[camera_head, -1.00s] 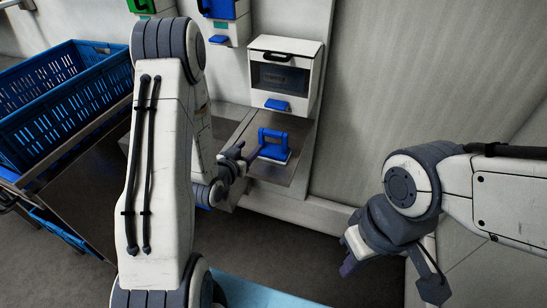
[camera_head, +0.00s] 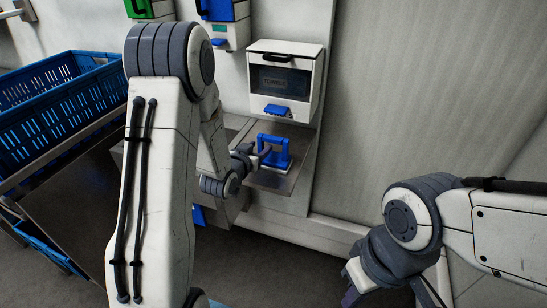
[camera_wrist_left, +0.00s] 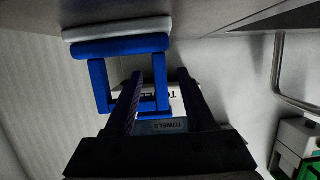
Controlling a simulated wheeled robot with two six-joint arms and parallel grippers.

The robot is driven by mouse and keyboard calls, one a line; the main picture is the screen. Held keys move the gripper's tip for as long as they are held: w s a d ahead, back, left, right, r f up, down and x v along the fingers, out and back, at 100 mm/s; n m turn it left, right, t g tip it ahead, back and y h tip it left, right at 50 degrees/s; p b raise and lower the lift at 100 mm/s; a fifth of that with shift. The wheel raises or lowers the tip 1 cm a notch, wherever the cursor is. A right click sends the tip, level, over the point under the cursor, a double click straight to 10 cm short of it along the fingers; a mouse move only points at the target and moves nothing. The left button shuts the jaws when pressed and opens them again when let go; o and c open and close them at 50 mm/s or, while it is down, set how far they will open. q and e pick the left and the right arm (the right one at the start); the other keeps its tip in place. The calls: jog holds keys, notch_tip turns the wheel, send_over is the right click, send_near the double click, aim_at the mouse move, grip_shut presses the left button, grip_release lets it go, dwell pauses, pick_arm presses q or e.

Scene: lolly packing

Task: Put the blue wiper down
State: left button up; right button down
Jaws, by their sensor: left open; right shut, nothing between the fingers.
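The blue wiper (camera_head: 275,153), a blue block with an upright loop handle, stands on the metal shelf (camera_head: 269,183) under the white dispenser. My left gripper (camera_head: 260,156) is open at the left side of its handle. In the left wrist view the wiper (camera_wrist_left: 120,50) shows inverted, with its white pad uppermost. The open left fingers (camera_wrist_left: 163,95) reach either side of one handle post; I cannot tell whether they touch it. My right gripper (camera_head: 350,294) is shut and empty at the lower right, away from the shelf.
A white dispenser (camera_head: 302,60) marked TOWELS hangs just above the shelf, with a blue tab below its window. Blue crates (camera_head: 60,115) stand at the left. Blue and green dispensers hang at the top. The wall right of the shelf is bare.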

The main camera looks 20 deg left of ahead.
pick_arm(q)
jog(key=shift+x, duration=1)
jog(key=shift+c, duration=0.3)
grip_shut()
jog(key=shift+r, duration=0.1)
